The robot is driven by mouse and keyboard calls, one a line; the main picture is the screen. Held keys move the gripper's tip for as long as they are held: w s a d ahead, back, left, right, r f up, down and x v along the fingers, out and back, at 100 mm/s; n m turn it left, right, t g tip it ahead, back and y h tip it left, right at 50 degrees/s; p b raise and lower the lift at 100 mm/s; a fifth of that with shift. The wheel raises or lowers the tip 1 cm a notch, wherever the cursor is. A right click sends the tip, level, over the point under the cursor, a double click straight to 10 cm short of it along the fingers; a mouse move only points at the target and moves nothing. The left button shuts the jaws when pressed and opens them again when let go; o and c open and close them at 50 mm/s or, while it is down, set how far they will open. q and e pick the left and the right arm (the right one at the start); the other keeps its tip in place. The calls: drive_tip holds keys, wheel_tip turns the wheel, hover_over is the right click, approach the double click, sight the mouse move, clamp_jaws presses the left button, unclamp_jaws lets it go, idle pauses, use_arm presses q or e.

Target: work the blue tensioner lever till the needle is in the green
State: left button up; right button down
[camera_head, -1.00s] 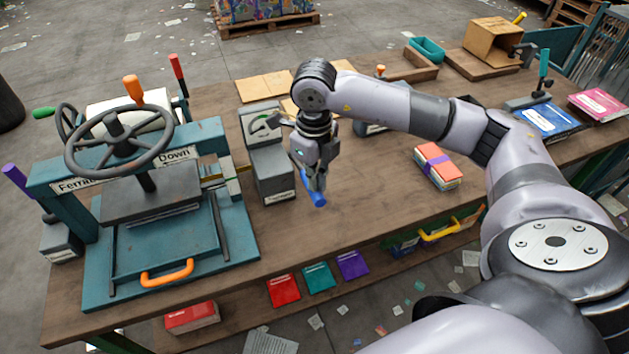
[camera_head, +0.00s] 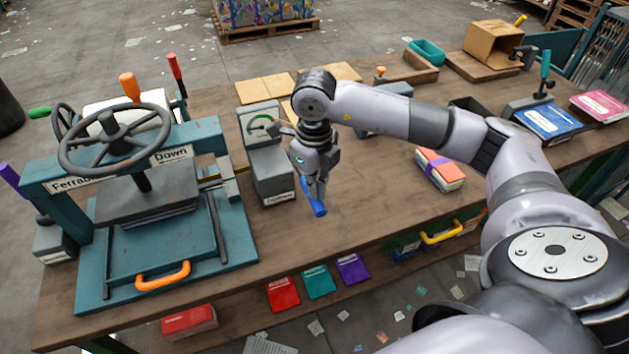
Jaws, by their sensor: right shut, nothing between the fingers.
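The tensioner is a grey box (camera_head: 271,172) with a labelled front and a raised dial (camera_head: 259,123) behind it. The dial has a green arc, but the needle is too small to read surely. The blue lever handle (camera_head: 313,204) juts out at the box's right and slants down toward the front. My right gripper (camera_head: 313,192) points down over this handle with its fingertips shut. The fingers look close against the blue handle and hide its upper part; I cannot tell if they touch it. My left gripper is out of view.
A teal press (camera_head: 240,240) with a handwheel (camera_head: 115,140) stands left of the tensioner. A banded paper bundle (camera_head: 440,172) lies to the right. Red, teal and purple booklets (camera_head: 319,281) lie on the lower shelf. The tabletop in front of the box is clear.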

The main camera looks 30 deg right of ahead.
drive_tip(key=shift+f+b, duration=1.3)
drive_tip(key=shift+f, duration=0.25)
wheel_tip(320, 180, up, 14)
drive_tip(key=p, duration=0.9)
drive_tip(key=shift+r, duration=0.15)
idle(0.7)
